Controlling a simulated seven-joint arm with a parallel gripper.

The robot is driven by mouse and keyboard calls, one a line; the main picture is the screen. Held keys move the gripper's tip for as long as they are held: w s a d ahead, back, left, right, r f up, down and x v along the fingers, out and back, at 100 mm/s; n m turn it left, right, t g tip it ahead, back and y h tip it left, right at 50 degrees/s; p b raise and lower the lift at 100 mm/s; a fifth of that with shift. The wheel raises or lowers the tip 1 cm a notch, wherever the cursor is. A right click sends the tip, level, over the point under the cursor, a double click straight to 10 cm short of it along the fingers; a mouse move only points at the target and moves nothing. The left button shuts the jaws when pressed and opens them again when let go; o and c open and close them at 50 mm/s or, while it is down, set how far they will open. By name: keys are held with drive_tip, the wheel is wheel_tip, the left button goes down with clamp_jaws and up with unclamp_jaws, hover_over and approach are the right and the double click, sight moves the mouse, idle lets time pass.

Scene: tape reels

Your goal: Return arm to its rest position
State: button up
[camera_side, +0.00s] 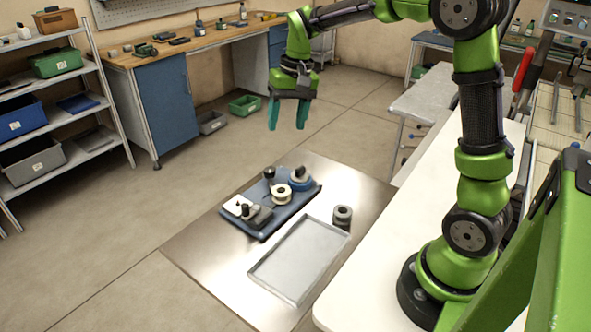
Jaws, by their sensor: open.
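My gripper (287,114) hangs in the air above and behind the metal work table (205,247), with its two teal fingers pointing down. The fingers are apart with nothing between them. A blue board (268,229) on the table carries a white reel (281,193), a reel on a blue base (300,180), a dark knob-like part (269,173) and a grey block-like device (257,216). A dark grey reel (343,214) stands on the table to the right of the board, near the tray. My gripper touches none of these.
An empty silver tray (299,262) lies at the front of the table. A white bench surface (377,285) is on the right, under my arm's base. A shelf (94,143) with bins stands at left, and a wooden workbench (205,42) at the back. The air around my gripper is clear.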

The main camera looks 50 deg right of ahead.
drive_tip(key=s+a+r+n+t, duration=0.1)
drive_tip(key=s+a+r+t, duration=0.1)
drive_tip(key=s, duration=0.7)
drive_tip(key=s+a+r+n+t, duration=0.1)
drive_tip(key=s+a+t, duration=0.2)
drive_tip(key=s+a, duration=0.4)
drive_tip(key=s, duration=0.2)
drive_tip(key=shift+s+r+n+t+y, duration=0.3)
drive_tip(key=shift+r+t, duration=0.1)
